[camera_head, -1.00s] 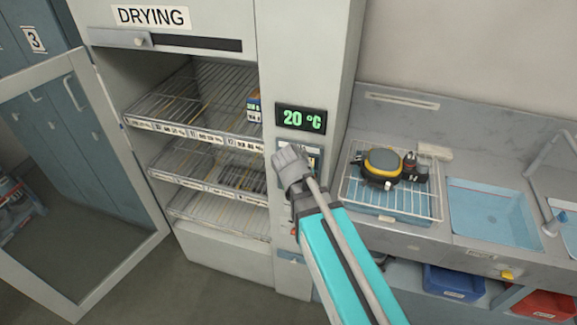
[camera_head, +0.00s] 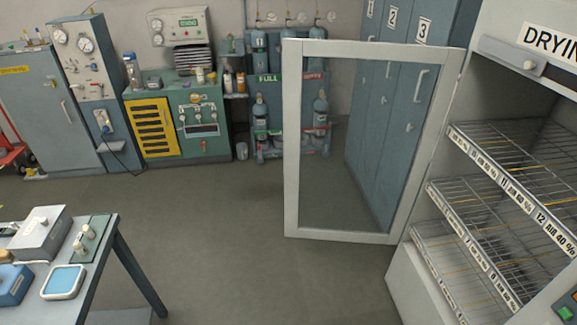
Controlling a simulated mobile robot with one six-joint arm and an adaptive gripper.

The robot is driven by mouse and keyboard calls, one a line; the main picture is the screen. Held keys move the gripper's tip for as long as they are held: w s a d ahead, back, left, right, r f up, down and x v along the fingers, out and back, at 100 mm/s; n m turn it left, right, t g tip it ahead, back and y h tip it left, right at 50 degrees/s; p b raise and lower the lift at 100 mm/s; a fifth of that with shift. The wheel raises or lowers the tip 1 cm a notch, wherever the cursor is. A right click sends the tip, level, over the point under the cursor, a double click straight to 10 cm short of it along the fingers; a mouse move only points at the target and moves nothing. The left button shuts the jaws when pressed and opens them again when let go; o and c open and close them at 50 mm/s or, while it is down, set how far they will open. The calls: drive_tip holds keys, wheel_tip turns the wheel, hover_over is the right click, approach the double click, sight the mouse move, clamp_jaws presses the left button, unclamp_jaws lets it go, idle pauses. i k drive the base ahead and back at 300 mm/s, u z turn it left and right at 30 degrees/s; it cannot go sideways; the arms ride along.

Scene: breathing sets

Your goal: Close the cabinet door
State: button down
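The cabinet door (camera_head: 292,150) stands wide open in the middle of the head view. It has a pale grey frame around a clear pane. Its right side meets the front left edge of the drying cabinet (camera_head: 415,290) at the right. The cabinet's front is open and shows wire shelves (camera_head: 490,215) with label strips. My gripper is not in view.
Blue numbered lockers (camera_head: 400,25) stand behind the door and show through its pane. A table with instruments (camera_head: 95,255) is at the lower left. Gas cylinders (camera_head: 260,110) and a green machine (camera_head: 205,130) line the back. Grey floor (camera_head: 240,235) between is clear.

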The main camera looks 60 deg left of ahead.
sight(452, 59)
drive_tip(key=u, duration=0.55)
drive_tip(key=k, duration=1.35)
drive_tip(key=u, duration=0.85)
drive_tip(key=i, duration=2.4)
drive_tip(key=z, duration=0.15)
